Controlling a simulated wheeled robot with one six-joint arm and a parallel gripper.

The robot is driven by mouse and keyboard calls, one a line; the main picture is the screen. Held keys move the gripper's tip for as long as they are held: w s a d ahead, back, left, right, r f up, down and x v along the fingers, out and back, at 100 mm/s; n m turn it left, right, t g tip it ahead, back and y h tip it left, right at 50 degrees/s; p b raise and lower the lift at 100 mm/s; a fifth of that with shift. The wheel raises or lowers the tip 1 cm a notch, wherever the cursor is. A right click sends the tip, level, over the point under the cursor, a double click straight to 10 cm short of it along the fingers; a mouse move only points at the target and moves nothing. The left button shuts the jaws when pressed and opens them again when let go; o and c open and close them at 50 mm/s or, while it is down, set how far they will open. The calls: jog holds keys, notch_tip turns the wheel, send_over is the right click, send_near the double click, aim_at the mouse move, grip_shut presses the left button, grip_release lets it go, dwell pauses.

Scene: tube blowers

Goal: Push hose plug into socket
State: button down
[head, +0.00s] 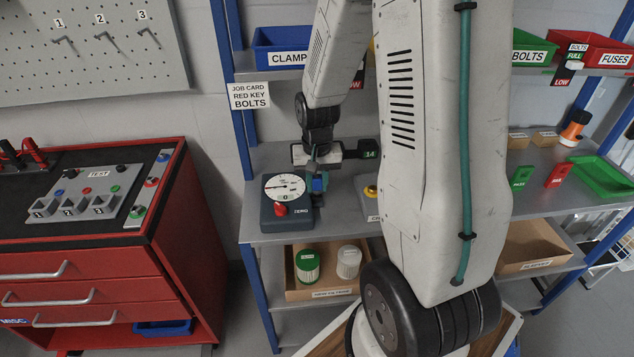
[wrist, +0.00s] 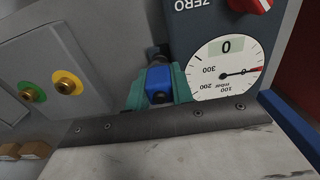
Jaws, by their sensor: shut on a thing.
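My gripper (wrist: 160,88) has teal fingers and is shut on the blue hose plug (wrist: 158,80). In the head view the blue plug (head: 319,184) shows just right of the dark gauge box (head: 268,221), with my wrist above it. In the wrist view the plug lies close beside the gauge box (wrist: 195,33). A dark part shows past its far end; I cannot tell whether it is hose or socket. Two brass fittings, one in a yellow ring (wrist: 67,84) and one in a green ring (wrist: 32,92), are on a light grey box, apart from the plug.
The gauge box has a round white dial (head: 284,187) and a red knob (head: 281,210). It stands on a grey shelf (head: 330,222) next to a box with a yellow part (head: 371,192). A red cabinet (head: 90,245) stands left. A cardboard bin (head: 325,292) sits below.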

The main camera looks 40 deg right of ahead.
aim_at(317, 177)
jog(key=shift+f, duration=0.25)
dwell(0.5)
jog(key=shift+r, duration=0.2)
jog(key=shift+r, duration=1.8)
